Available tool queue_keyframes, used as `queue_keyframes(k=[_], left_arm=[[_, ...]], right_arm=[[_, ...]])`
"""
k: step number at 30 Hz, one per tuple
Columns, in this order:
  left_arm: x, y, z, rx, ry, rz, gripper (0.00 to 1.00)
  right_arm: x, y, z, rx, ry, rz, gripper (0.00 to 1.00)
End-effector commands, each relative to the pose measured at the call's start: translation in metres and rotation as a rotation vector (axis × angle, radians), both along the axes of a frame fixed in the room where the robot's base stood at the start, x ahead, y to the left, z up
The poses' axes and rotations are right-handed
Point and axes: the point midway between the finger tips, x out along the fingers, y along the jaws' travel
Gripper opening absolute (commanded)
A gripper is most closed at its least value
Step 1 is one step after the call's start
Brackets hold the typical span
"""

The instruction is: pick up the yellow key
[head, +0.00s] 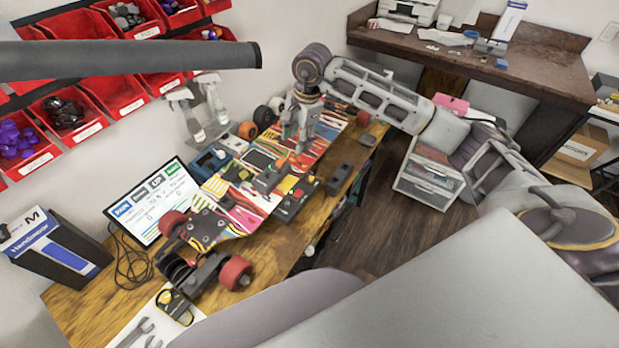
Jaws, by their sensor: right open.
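My right gripper (300,142) points down over the far part of the workbench, above the colourful skateboard deck. Its jaws are open and no object shows between them. A yellow and black item (175,306) lies on a white sheet at the near end. I cannot tell whether either is the yellow key; they are too small. My left gripper is not in view.
The wooden bench (90,300) holds a monitor (155,205), skateboard wheels (235,272), spray bottles (187,118) and wrenches (137,333). Red parts bins (75,112) line the wall. A long grey bar (130,60) crosses the upper left.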

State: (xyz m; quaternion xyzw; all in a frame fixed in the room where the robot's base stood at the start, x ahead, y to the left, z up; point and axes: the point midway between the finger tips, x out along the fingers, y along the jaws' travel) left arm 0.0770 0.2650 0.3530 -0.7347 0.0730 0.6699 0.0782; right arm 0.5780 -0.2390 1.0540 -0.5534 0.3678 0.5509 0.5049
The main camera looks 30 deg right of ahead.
Motion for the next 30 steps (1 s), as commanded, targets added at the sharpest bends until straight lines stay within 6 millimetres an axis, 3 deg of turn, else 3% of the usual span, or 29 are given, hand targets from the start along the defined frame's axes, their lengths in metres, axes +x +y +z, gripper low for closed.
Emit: queue_keyframes(k=[10,30], left_arm=[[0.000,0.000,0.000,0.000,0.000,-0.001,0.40],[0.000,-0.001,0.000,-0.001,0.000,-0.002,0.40]], right_arm=[[-0.026,-0.033,-0.004,-0.160,0.102,0.215,0.46],[-0.027,-0.033,-0.006,-0.167,0.100,0.298,0.46]])
